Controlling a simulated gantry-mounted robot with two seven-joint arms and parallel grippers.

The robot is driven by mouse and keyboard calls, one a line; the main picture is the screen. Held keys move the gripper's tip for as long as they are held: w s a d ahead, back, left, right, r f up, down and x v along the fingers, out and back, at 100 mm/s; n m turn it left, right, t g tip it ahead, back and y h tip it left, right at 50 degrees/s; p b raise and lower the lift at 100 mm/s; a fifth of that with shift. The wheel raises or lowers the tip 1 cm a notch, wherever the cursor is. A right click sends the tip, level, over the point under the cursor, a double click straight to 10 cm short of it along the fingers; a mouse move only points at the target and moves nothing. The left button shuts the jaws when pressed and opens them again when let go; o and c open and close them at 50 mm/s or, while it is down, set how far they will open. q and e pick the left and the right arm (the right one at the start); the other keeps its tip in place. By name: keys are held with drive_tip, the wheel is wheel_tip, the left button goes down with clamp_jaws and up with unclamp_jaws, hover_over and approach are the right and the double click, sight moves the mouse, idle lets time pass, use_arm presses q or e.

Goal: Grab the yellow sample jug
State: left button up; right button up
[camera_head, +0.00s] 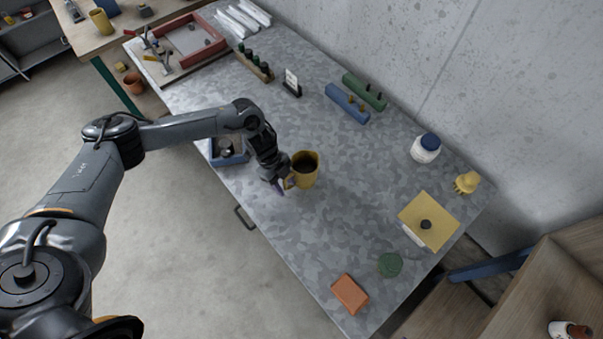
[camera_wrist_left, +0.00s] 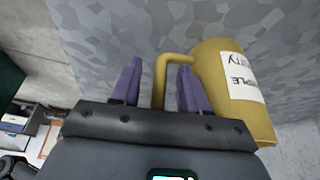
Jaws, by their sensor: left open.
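The yellow sample jug (camera_head: 305,170) stands on the grey mottled table, near its front edge, with a dark inside. In the left wrist view the jug (camera_wrist_left: 218,70) shows a white label with black letters, and its handle (camera_wrist_left: 163,75) reaches between the two purple fingers. My left gripper (camera_head: 284,184) is just left of the jug at its handle. In the wrist view the left gripper (camera_wrist_left: 160,85) is open, with a finger on either side of the handle. Whether the fingers touch it I cannot tell. My right gripper is not in view.
A blue tray (camera_head: 240,157) sits under my left forearm. The table around the jug is clear.

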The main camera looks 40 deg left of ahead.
use_arm(q)
clamp_jaws()
drive_tip(key=shift+r, duration=0.3)
idle(0.5)
